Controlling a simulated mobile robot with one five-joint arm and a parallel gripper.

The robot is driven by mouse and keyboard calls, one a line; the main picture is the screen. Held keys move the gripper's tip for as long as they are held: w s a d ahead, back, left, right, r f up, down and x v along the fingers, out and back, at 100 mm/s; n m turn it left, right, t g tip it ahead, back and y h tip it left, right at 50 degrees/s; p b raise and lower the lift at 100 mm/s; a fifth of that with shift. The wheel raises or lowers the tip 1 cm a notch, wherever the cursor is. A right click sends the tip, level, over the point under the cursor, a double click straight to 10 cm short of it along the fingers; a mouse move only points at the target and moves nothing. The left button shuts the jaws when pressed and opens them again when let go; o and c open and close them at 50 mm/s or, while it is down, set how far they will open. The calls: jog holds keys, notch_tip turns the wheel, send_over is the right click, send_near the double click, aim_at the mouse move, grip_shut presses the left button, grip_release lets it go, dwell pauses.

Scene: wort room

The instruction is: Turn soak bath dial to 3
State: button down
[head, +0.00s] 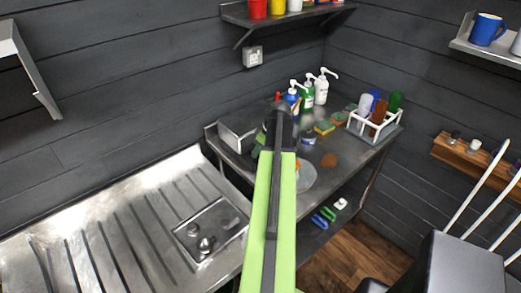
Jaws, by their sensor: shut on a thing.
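My gripper (280,116), at the far end of my green and black arm, is over the back left part of the steel bench. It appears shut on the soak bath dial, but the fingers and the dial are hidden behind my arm. A grey metal box (238,137), which looks like the soak bath, stands at the bench's left end, just left of my gripper. My arm covers its right part. The dial's pointer and numbers cannot be seen.
Pump bottles (307,95) stand behind and right of my gripper. Sponges (324,128) and a white bottle rack (374,122) are farther right. A ribbed steel drainer (130,225) lies left. The lower shelf (318,232) holds small items.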

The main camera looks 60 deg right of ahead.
jog(key=shift+w+a+m, duration=0.15)
jog(key=shift+m, duration=0.35)
jog(key=shift+a+m+h, duration=0.1)
jog(key=shift+m+h, duration=0.6)
jog(key=shift+m, duration=0.8)
jog(key=m+h, duration=0.1)
jog(key=m, duration=0.1)
jog(key=m+g, duration=0.1)
jog(key=m, duration=0.2)
jog(key=shift+w+h, duration=0.1)
jog(key=shift+h, duration=0.3)
jog(key=m+g, duration=0.1)
jog(key=m, duration=0.1)
jog(key=m+g+h, duration=0.1)
jog(key=m, duration=0.2)
jog(key=shift+w, duration=0.15)
jog(key=shift+m+g, duration=0.6)
jog(key=shift+m, duration=1.3)
jog(key=c, duration=1.1)
grip_release()
jog(key=shift+a, duration=0.1)
